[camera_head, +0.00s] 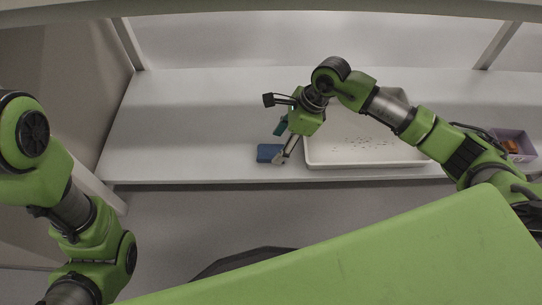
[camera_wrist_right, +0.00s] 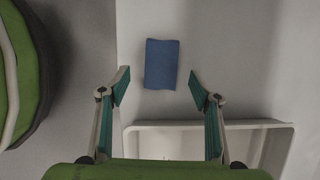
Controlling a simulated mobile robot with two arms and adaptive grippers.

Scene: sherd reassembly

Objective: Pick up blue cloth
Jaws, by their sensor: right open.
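The blue cloth (camera_head: 268,153) is a small flat rectangle lying on the white shelf near its front edge, left of the white tray. It also shows in the right wrist view (camera_wrist_right: 161,64), just beyond the fingertips and roughly centred between them. My right gripper (camera_head: 281,143) is over the shelf at the right side of the cloth. In the right wrist view, its teal-padded fingers (camera_wrist_right: 158,85) are spread wide with nothing between them. My left arm comes in at the left, but its gripper is outside the picture.
The white tray (camera_head: 390,163) with small dark bits inside stands right of the cloth, close to my right gripper. A purple bin (camera_head: 526,148) with orange-brown pieces is at the far right. The shelf (camera_head: 185,120) left of the cloth is clear.

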